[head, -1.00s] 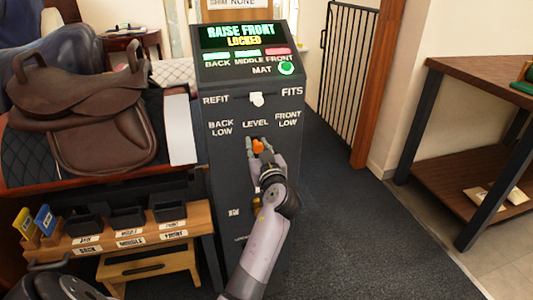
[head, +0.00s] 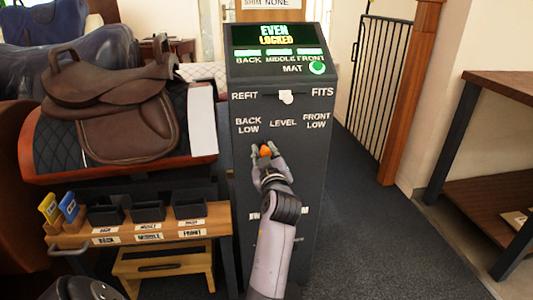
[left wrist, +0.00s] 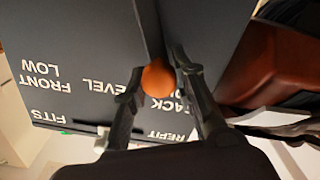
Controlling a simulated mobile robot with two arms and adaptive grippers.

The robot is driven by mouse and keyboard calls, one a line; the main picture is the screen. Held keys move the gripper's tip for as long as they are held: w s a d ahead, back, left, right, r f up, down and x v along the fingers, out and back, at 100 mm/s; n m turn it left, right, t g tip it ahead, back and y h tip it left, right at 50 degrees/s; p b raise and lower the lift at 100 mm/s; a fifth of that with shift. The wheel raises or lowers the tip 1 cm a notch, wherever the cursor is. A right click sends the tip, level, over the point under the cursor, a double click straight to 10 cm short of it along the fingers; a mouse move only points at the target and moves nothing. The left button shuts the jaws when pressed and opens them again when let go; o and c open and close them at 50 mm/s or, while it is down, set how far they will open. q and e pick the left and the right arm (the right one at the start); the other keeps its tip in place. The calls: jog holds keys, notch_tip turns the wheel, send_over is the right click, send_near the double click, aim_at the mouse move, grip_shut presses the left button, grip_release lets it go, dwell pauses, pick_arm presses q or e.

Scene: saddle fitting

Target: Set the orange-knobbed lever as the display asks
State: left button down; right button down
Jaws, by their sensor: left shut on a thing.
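The dark console (head: 300,190) has a display (head: 275,35) reading "EVEN" in green and "LOCKED" in yellow. The lamps for BACK, MIDDLE and FRONT are all green. The orange knob (head: 265,151) stands below the row BACK LOW, LEVEL, FRONT LOW, left of LEVEL and toward BACK LOW. My left gripper (head: 264,155) is shut on the knob. In the left wrist view the orange knob (left wrist: 159,78) sits between the two fingers, between the LEVEL and BACK LOW labels. The lever's shaft is mostly hidden. My right gripper is not in view.
A brown saddle (head: 125,100) rests on a stand at left. A wooden bench (head: 150,232) with dark bins stands below it. Carpet at right is open.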

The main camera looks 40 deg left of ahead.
pick_arm(q)
jog(key=c, duration=1.3)
grip_release()
jog(key=shift+s+a, duration=0.15)
jog(key=shift+a, duration=0.05)
notch_tip(320, 180, up, 10)
